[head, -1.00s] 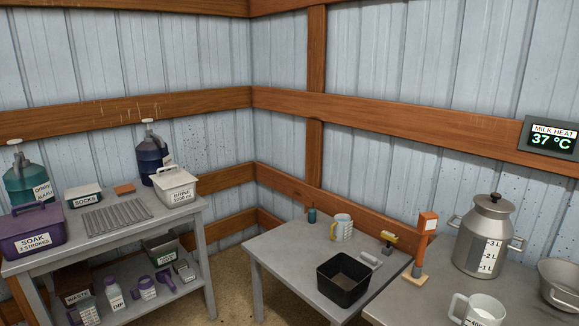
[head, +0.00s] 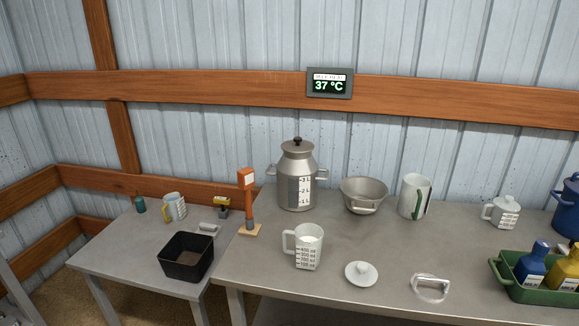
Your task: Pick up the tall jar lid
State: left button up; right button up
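A round white lid with a small knob (head: 361,272) lies flat on the grey table, in front of the metal bowl. A tall white jar with a dark green mark (head: 414,197) stands upright behind it to the right. A short white lidded pot with printed marks (head: 502,213) stands further right. The tall metal can (head: 297,180) has its own lid with a dark knob (head: 297,144) on top. I cannot tell for certain which lid belongs to the tall jar. Neither of my grippers is in view.
A white measuring jug (head: 305,247) stands left of the loose lid. A metal bowl (head: 364,195) is behind it. A clear handled item (head: 431,288) lies to its right, before a green tray (head: 530,292) of bottles. A black bin (head: 187,257) sits on the left table.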

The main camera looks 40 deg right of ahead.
aim_at(362, 273)
jog(key=z, duration=1.7)
